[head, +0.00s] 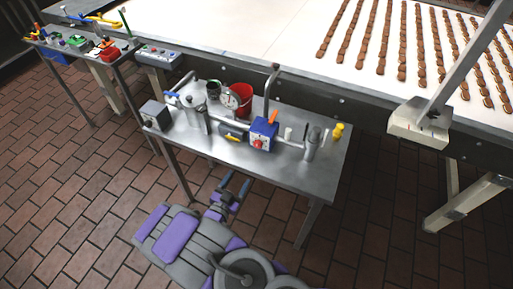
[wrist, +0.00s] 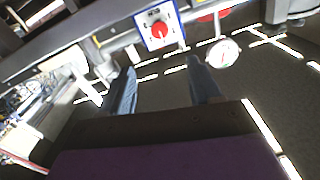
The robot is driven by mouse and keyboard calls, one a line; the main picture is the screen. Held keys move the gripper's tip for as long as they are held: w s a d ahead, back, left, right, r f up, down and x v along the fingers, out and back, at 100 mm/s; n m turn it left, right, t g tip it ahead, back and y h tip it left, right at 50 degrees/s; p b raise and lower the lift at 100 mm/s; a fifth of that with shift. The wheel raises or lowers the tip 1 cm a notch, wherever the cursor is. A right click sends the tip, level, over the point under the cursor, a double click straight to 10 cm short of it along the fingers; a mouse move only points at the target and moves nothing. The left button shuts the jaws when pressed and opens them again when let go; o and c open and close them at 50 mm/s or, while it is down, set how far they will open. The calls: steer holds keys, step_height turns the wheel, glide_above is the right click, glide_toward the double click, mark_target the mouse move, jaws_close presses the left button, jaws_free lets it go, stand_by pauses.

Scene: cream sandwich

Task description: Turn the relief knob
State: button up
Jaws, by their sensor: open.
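A red knob (head: 258,143) sits on the white face of a blue box (head: 268,128) on the steel table. No label is readable, so I cannot tell for sure that it is the relief knob. The wrist view shows the red knob (wrist: 159,31) near the top, beyond and between my fingers. A yellow knob-like part (head: 338,131) stands at the table's right end. My gripper (head: 236,181) is open and empty in front of the table's near edge, apart from the box. Its two fingers (wrist: 162,65) are spread wide in the wrist view.
The steel table (head: 228,158) carries pipes, a round gauge (head: 230,100), a red bucket (head: 243,93) and a grey box (head: 155,115). A conveyor (head: 270,35) with rows of biscuits runs behind. A tool bench (head: 85,60) stands at left. The brick floor in front is clear.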

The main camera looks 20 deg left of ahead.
mark_target(257, 146)
steer(key=w+b, duration=0.1)
steer(key=w, duration=0.4)
steer(key=w+d+b, duration=0.1)
steer(key=w, duration=0.4)
steer(key=w+b, duration=0.1)
steer(key=w, duration=0.4)
steer(key=shift+w+d+f, duration=0.1)
steer(key=shift+w+d, duration=0.05)
steer(key=shift+w, duration=0.65)
steer(key=shift+c, duration=0.4)
steer(key=c, duration=1)
steer(key=shift+o, duration=0.2)
steer(key=m+p, duration=0.2)
steer(key=shift+r+m, duration=0.2)
steer(key=shift+m, duration=0.2)
steer(key=shift+f+m+p, duration=0.2)
steer(key=shift+m+p, duration=0.7)
steer(key=shift+m, duration=0.5)
steer(key=shift+d, duration=0.1)
